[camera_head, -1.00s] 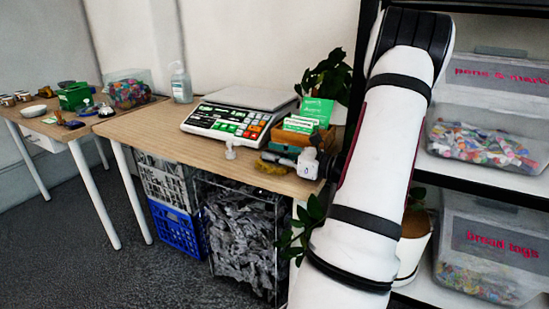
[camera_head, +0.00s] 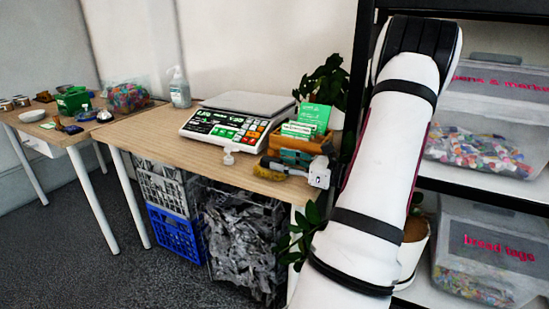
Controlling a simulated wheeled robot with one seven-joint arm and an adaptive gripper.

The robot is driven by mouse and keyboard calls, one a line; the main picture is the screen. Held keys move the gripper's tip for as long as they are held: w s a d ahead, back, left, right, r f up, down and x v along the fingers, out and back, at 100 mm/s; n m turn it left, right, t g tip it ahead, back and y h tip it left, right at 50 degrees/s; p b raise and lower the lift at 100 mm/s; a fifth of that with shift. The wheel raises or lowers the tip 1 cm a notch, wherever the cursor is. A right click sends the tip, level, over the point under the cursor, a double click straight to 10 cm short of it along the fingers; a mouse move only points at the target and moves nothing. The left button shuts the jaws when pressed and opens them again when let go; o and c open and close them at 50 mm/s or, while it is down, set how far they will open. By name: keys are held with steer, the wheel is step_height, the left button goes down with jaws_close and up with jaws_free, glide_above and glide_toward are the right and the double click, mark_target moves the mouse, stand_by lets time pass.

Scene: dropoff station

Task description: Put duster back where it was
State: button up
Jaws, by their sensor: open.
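The duster (camera_head: 269,173) shows as a yellow-brown bristly head lying near the front right edge of the wooden table (camera_head: 160,140), in front of a small wooden box. A thin grey part runs right from it; I cannot tell whether that is its handle or my finger. My gripper (camera_head: 313,175) is the small pale block at the table's right end, right of the bristles. It is open. Its fingertips are too small to make out, and my white arm hides the wrist behind it.
A scale (camera_head: 238,119) stands left of the wooden box (camera_head: 303,145) with green cards. A plant (camera_head: 325,85) is behind. Crates are under the table. A black shelf with clear bins (camera_head: 485,140) stands close on the right.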

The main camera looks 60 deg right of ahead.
steer(key=s, duration=0.2)
steer(key=s+p, duration=0.1)
steer(key=s, duration=0.5)
steer(key=shift+s+d+p, duration=0.15)
steer(key=shift+d+p, duration=0.15)
steer(key=shift+p, duration=0.05)
steer(key=w+a+r+n+g+y, duration=0.3)
steer(key=w+a+n, duration=0.1)
steer(key=a, duration=0.4)
steer(key=w+a+r+n+g+y, duration=0.25)
steer(key=a+n, duration=0.25)
steer(key=a, duration=0.3)
steer(key=w+a+r+n+g+y, duration=0.2)
steer(key=w+a+n+g+y, duration=0.2)
steer(key=a, duration=0.5)
steer(key=s+a+r+n+g+h, duration=0.1)
steer(key=s+a+n+g, duration=0.25)
steer(key=a, duration=0.25)
steer(key=s+a+n+g+h, duration=0.1)
steer(key=s+a+n+g, duration=0.1)
steer(key=a+n, duration=0.35)
steer(key=s+a+r+n+g+h, duration=0.1)
steer(key=s+a+n+g+h, duration=0.15)
steer(key=a, duration=0.35)
steer(key=s+f+n+h, duration=0.1)
steer(key=s+n+h, duration=0.5)
steer(key=s+n, duration=0.4)
steer(key=shift+s+f, duration=0.2)
steer(key=shift+s, duration=0.2)
